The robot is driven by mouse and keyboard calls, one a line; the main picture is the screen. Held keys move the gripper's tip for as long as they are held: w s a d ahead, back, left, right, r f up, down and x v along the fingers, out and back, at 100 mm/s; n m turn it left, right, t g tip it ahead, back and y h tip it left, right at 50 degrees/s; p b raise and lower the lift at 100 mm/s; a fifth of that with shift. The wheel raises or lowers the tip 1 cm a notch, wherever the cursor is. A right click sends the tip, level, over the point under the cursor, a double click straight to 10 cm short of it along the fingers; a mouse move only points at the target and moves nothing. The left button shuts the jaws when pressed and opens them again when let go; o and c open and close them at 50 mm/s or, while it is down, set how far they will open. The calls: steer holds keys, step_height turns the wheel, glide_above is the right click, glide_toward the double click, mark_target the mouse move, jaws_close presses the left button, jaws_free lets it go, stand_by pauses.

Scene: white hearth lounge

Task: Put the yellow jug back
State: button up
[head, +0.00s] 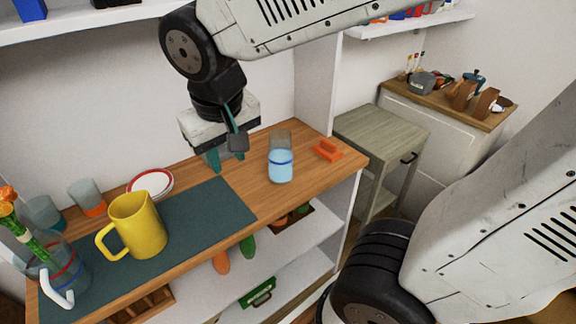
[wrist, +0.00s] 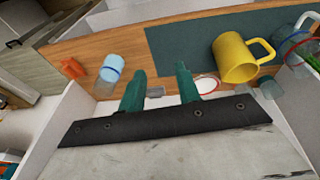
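The yellow jug (head: 146,232) stands upright on a dark green mat (head: 215,206) on the wooden counter, its handle toward the left. The wrist view also shows the jug (wrist: 234,60), right of the fingers. My gripper (head: 225,158) hangs over the counter behind the mat's right end, to the right of the jug and apart from it. In the wrist view my gripper (wrist: 161,70) shows its two teal fingers spread with nothing held between them.
A glass with blue liquid (head: 281,166) stands right of my gripper, near an orange object (head: 327,150). A red-rimmed white plate (head: 151,184) lies behind the jug. A glass vase with flowers (head: 62,270) stands left. A shelf (head: 110,22) runs above the counter.

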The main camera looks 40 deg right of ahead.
steer(key=s+d+g+y, duration=0.1)
steer(key=s+d, duration=0.5)
steer(key=s, duration=0.5)
steer(key=shift+s+d+r, duration=0.3)
steer(key=shift+s+r, duration=0.05)
steer(key=shift+r, duration=0.05)
